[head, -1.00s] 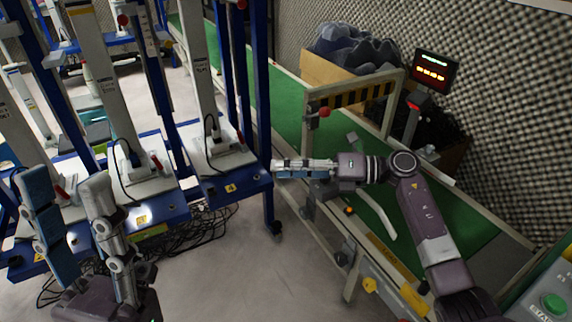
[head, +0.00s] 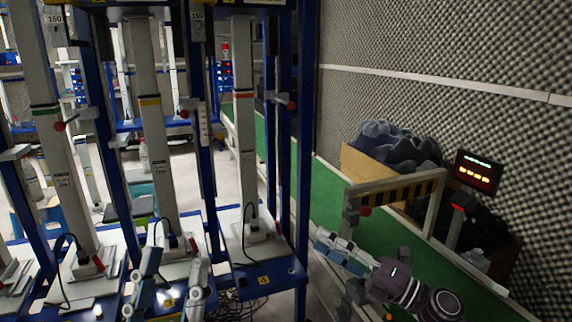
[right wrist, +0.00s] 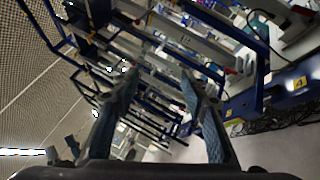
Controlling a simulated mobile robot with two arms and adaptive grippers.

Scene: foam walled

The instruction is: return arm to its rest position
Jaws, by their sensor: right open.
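My left gripper (head: 176,262) is at the bottom of the head view, in front of the blue-framed stands. Its two fingers point up, stand apart and hold nothing. My right gripper (head: 322,238) is seen from the side in the head view, pointing up and left between the nearest stand and the green conveyor. In the right wrist view its two fingers (right wrist: 158,85) are spread with nothing between them. Part of my right arm is cut off by the lower edge of the head view.
Blue stands with tall grey columns (head: 158,130) fill the left. A green conveyor (head: 328,195) runs behind my right gripper, with a striped barrier (head: 400,197) across it. A lit display (head: 478,172) and a bin of dark items (head: 395,145) stand at the right by the foam wall.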

